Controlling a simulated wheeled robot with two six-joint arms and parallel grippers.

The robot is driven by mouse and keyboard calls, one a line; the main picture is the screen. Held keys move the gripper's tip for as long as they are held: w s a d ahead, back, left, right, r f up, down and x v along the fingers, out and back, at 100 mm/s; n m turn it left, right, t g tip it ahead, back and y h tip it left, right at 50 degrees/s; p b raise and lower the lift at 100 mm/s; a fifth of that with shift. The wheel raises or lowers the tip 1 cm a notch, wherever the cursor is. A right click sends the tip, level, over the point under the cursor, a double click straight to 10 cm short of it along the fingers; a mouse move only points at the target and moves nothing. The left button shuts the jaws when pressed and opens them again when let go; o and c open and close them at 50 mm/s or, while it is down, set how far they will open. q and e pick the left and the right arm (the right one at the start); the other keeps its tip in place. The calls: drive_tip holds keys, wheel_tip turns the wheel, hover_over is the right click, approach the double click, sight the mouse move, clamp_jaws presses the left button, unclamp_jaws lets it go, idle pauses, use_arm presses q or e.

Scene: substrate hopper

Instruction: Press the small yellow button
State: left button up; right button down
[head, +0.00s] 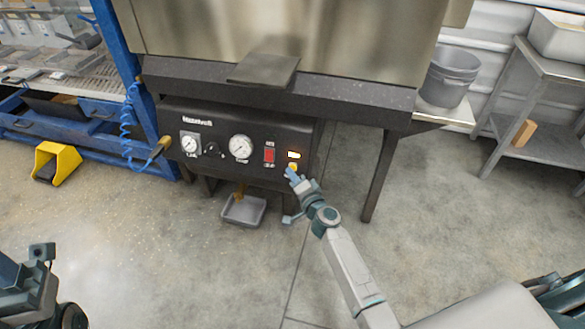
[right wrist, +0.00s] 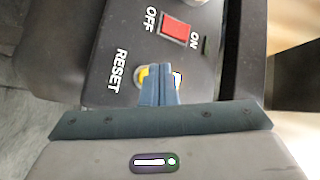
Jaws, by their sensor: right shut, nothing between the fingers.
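The small yellow button (right wrist: 145,73) is on the black control panel (head: 217,152), beside the printed word RESET in the right wrist view. In the head view a bit of yellow shows at the button (head: 293,167) just above my right gripper (head: 291,175). My right gripper's blue fingers (right wrist: 160,88) are shut and empty, and their tips lie over the button, hiding part of it. I cannot tell whether they touch it. My left arm shows at the lower left of the head view, but its fingertips cannot be made out.
A red rocker switch (head: 269,155) sits left of a lit amber display (head: 294,155). Two round gauges, one of them a white dial (head: 240,147), are further left. A grey tray (head: 244,209) is below the panel. A table leg (head: 384,178) stands to the right.

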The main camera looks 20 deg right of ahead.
drive_tip(key=shift+w, duration=0.1)
idle(0.4)
drive_tip(key=shift+w+d+f+b, duration=0.1)
drive_tip(key=shift+w+d+b, duration=0.15)
drive_tip(key=shift+w+b, duration=0.05)
drive_tip(key=shift+w+d+f+b, duration=0.15)
drive_tip(key=shift+w+d+b, duration=0.05)
drive_tip(key=shift+w+b, duration=0.1)
idle(0.7)
drive_tip(key=shift+s, duration=0.1)
drive_tip(key=shift+s+a+r+p, duration=0.3)
drive_tip(key=shift+s+a, duration=0.15)
drive_tip(key=shift+s, duration=0.15)
idle(0.3)
drive_tip(key=s+a, duration=0.1)
drive_tip(key=s+r+p, duration=0.1)
drive_tip(key=s+a, duration=0.1)
drive_tip(key=s, duration=0.1)
drive_tip(key=shift+a+r+p, duration=0.25)
drive_tip(key=shift+a+p, duration=0.1)
